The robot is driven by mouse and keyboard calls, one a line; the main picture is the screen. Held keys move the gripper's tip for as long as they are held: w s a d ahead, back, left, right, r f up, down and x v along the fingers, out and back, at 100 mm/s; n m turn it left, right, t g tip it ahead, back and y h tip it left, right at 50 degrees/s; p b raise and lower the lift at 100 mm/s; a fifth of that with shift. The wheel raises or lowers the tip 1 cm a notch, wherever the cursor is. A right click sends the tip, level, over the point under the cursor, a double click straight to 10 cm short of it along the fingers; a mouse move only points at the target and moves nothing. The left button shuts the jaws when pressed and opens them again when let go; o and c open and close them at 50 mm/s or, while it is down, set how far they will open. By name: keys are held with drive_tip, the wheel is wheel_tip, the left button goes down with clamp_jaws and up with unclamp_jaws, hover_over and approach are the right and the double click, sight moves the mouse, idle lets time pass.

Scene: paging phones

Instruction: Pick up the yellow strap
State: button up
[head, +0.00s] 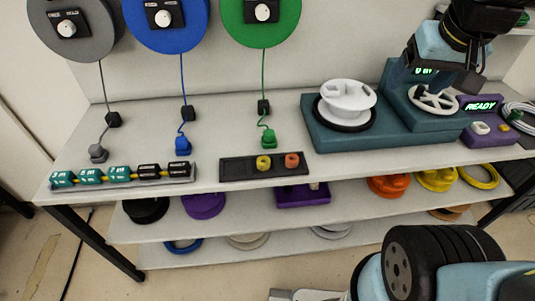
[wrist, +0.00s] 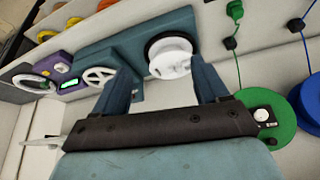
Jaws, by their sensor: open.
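A small yellow ring-shaped piece (head: 263,162), which looks like the yellow strap, sits in a shallow black tray (head: 236,170) at the front edge of the bench. An orange-red piece (head: 292,160) of similar shape sits to its right in the tray. My gripper (wrist: 161,68) is open, with nothing seen between its two fingers in the wrist view. In the head view my arm (head: 448,45) is at the upper right, over the teal machine, far to the right of the tray. The yellow piece is not seen in the wrist view.
A teal machine (head: 390,138) with a white spool (head: 346,95) and a handwheel stands at the right of the bench. A purple READY box (head: 482,108) is beside it. Grey, blue and green (head: 262,22) reels hang behind. Labelled blocks (head: 120,173) lie front left. Shelves below hold coils.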

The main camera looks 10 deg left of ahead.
drive_tip(key=w+a+f+n+g, duration=0.1)
drive_tip(key=w+a+f+g, duration=0.15)
drive_tip(key=w+a, duration=0.3)
drive_tip(key=n+g, duration=0.3)
drive_tip(key=n, duration=0.1)
hover_over(263, 159)
drive_tip(key=shift+t, duration=0.25)
drive_tip(key=f, duration=2.4)
drive_tip(key=shift+s+a+f, duration=0.15)
drive_tip(key=shift+a+f, duration=0.1)
drive_tip(key=shift+f, duration=0.1)
drive_tip(key=shift+d+f, duration=0.15)
drive_tip(key=shift+f, duration=1.25)
drive_tip(key=shift+d+f, duration=0.1)
drive_tip(key=shift+f, duration=1.3)
drive_tip(key=shift+c, duration=0.2)
drive_tip(key=c, duration=1.1)
